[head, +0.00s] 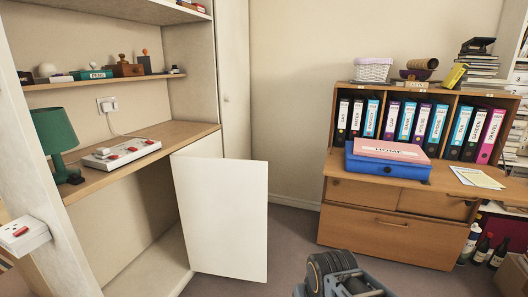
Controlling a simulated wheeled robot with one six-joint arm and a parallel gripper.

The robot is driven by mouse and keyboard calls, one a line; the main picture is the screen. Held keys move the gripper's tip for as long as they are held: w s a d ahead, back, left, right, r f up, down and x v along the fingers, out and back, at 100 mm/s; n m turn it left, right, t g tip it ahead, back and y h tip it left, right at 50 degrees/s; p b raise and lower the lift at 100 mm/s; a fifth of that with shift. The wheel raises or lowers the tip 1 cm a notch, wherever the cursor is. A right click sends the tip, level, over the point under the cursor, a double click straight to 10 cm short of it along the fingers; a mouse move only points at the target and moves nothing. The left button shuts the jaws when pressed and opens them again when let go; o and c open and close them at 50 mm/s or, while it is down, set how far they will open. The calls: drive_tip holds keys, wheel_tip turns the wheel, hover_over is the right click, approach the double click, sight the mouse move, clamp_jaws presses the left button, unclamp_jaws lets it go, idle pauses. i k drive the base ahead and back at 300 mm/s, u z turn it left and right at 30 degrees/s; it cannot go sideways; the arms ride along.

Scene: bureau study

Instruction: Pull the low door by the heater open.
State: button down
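A plain white low door (226,215) hangs at the bottom of the pale built-in unit, below its wooden desk shelf. It stands swung out, with an open space (140,225) showing to its left. I see no handle on the face towards me. No heater shows in this view, so I cannot tell for sure that this is the named door. Part of my arm (345,275) shows at the bottom edge, to the right of the door and apart from it. My gripper's fingers are not in view.
A wooden cabinet (385,229) with drawers, binders and a blue box (388,168) stands at the right. A white power strip (122,153) and green lamp (55,137) sit on the desk shelf. Bottles (484,247) stand at the far right. Carpet (290,236) between door and cabinet is clear.

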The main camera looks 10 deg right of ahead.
sight(222, 203)
drive_tip(key=z, duration=0.2)
drive_tip(key=i, duration=0.85)
drive_tip(key=u, duration=0.65)
drive_tip(key=i, duration=0.8)
drive_tip(key=u, duration=0.65)
